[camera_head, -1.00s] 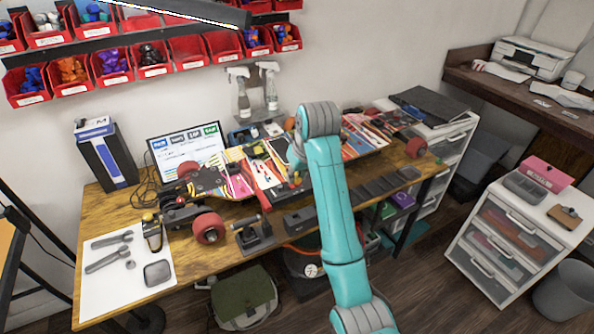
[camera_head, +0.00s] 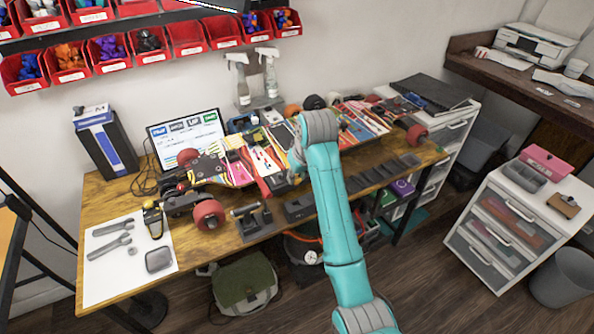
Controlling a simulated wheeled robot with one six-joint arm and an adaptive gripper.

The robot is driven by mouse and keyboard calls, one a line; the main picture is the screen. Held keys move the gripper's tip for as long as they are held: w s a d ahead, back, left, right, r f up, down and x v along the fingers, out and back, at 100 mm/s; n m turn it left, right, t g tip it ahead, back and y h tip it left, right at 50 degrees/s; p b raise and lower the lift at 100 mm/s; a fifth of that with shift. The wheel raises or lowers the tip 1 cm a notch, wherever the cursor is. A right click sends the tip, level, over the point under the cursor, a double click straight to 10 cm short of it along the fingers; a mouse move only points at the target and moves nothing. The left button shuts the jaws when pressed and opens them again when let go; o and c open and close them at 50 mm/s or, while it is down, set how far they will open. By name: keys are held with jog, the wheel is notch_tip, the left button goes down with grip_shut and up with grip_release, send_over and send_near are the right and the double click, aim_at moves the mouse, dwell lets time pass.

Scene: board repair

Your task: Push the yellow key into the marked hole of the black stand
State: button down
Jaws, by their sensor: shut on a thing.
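My teal arm reaches up from the bottom over the wooden workbench, and its grey wrist end (camera_head: 297,152) is above the skateboard deck. My gripper's fingers are hidden behind the arm and wrist, so I cannot see what they hold. No yellow key can be made out. A black stand (camera_head: 252,223) with a metal cylinder across its top stands at the bench's front edge. A low black block (camera_head: 299,208) is to its right. I cannot tell which has the marked hole; no hole shows at this size.
A colourful skateboard deck (camera_head: 237,168) with red wheels (camera_head: 208,214) lies across the bench (camera_head: 130,285). A white mat (camera_head: 108,268) with grey wrenches is at the left. A laptop (camera_head: 186,134) and two spray bottles (camera_head: 271,77) stand behind. A green bag (camera_head: 244,286) is below.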

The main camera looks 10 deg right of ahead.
send_over(295, 203)
jog(key=s, duration=0.1)
jog(key=shift+s+d+f, duration=0.1)
jog(key=shift+f, duration=1.6)
jog(key=shift+s+d+f, duration=0.1)
jog(key=shift+f, duration=1.55)
jog(key=shift+f, duration=1.65)
dwell(1.0)
jog(key=c, duration=0.9)
grip_release()
jog(key=shift+o, duration=0.3)
jog(key=shift+o, duration=1.1)
jog(key=shift+r, duration=0.75)
